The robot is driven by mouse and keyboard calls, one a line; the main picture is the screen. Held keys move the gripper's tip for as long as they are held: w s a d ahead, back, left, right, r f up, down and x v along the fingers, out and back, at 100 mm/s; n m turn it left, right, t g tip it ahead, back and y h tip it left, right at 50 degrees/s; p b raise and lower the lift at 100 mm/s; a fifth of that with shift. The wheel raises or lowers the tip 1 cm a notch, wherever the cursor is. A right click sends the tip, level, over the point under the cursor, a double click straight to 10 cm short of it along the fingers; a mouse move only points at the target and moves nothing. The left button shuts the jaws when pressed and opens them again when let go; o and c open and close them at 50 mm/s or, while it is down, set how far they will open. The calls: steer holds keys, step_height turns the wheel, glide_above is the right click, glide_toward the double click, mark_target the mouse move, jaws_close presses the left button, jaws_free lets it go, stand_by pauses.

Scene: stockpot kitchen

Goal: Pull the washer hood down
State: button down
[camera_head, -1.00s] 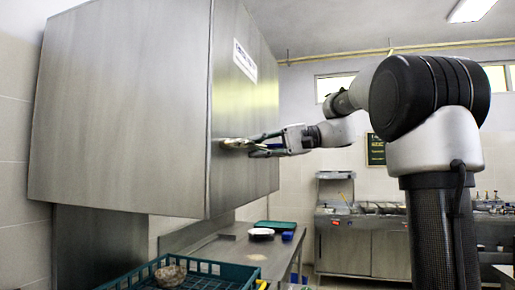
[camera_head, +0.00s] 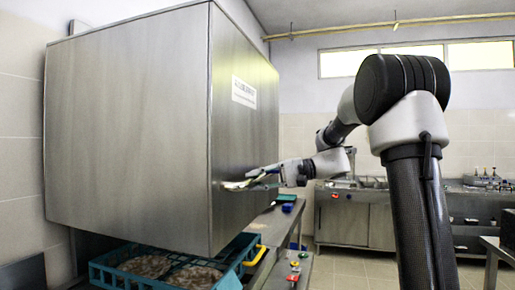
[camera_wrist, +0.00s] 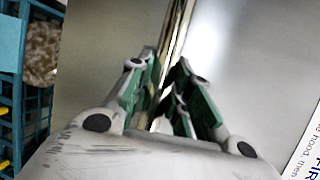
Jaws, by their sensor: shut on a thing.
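The washer hood (camera_head: 130,130) is a large brushed-steel box on the left of the head view, with a white label on its front face. Its lower edge hangs just above a blue-green rack. My gripper (camera_head: 250,183) is at the hood's front face, low and near the corner, shut on the hood's handle. In the wrist view my gripper (camera_wrist: 165,90) has its green-padded fingers on both sides of a shiny metal bar, the handle (camera_wrist: 178,30). The fingers hide part of the handle.
The blue-green rack (camera_head: 112,276) with brownish plates (camera_head: 195,276) sits under the hood. A steel counter (camera_head: 275,232) runs behind it. Red and yellow items (camera_head: 294,265) lie at the counter's front. Steel cabinets (camera_head: 345,222) stand at the back, with open floor before them.

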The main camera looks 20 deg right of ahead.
step_height(320, 180, down, 26)
steer(key=shift+r, duration=0.2)
steer(key=shift+s+f, duration=0.1)
steer(key=c, duration=1.4)
jaws_free()
steer(key=shift+o, duration=0.5)
steer(key=v, duration=1.2)
